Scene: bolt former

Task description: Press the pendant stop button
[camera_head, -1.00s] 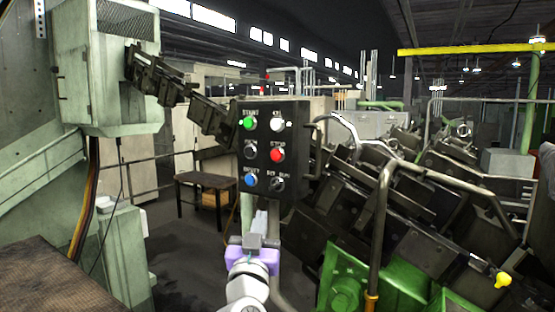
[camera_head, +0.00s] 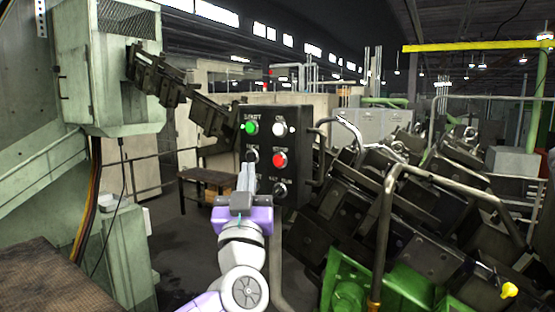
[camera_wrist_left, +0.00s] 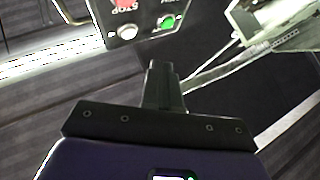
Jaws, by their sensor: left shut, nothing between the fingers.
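The pendant (camera_head: 291,193) is a dark box hanging from a jointed dark arm. It carries a green start button (camera_head: 251,128), a white button (camera_head: 279,128), a red stop button (camera_head: 280,160) and black knobs. My left gripper (camera_head: 246,168) is shut and empty, pointing up in front of the pendant's lower left and covering the blue button. Its tips are left of and slightly below the red button, apart from it in the picture. In the left wrist view the shut fingers (camera_wrist_left: 163,70) point toward the pendant, whose red button (camera_wrist_left: 125,4) shows at the top edge. My right gripper is out of view.
A bent metal rail (camera_head: 385,215) and green machine part (camera_head: 345,283) stand to the right of the pendant. A pale green cabinet (camera_head: 115,80) stands at the left. A dark table (camera_head: 207,178) is behind. Open floor shows at the lower left of the pendant.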

